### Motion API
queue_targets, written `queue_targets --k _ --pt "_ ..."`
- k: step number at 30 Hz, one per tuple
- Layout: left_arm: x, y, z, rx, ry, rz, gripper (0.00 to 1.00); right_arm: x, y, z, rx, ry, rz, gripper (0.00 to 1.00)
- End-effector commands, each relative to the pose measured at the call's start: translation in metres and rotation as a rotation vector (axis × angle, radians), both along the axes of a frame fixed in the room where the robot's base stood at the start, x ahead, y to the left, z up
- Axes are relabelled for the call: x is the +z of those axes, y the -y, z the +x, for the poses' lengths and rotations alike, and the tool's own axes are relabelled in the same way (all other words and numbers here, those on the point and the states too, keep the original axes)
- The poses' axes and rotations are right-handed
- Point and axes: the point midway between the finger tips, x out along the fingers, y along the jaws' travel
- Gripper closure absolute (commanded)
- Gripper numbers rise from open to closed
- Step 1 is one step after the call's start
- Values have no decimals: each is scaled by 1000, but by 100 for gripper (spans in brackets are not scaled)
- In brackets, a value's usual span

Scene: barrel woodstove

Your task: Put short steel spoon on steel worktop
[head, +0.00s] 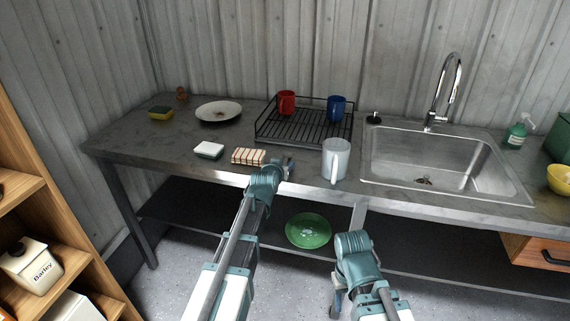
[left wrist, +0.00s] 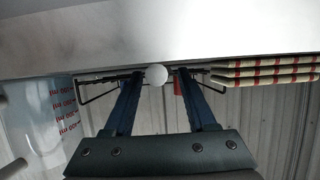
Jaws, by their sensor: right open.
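My left gripper (head: 286,168) is at the front edge of the steel worktop (head: 200,165), just in front of the striped towel. In the left wrist view, a small pale round end (left wrist: 156,75) sits between its fingertips (left wrist: 158,76). This looks like the short steel spoon seen end-on, gripped between the fingers; the rest of it is hidden. No spoon shows clearly in the head view. My right gripper (head: 336,302) is open, low in front of the worktop and below its edge.
A sink (head: 440,160) lies right. Bare steel shows left of the white sponge.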

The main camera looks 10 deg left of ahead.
Motion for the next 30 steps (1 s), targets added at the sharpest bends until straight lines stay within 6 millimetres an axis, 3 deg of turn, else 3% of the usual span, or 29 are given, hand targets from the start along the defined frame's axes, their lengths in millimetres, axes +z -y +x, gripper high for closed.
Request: queue_targets --k 1,9,23,30 --pt "0 0 0 0 0 0 53 0 0 0 0 0 0 50" --pt "0 0 0 0 0 0 100 0 0 0 0 0 0 50" --pt "1 0 0 0 0 0 100 1 0 0 0 0 0 50" --pt "14 1 0 0 0 0 100 14 0 0 0 0 0 50"
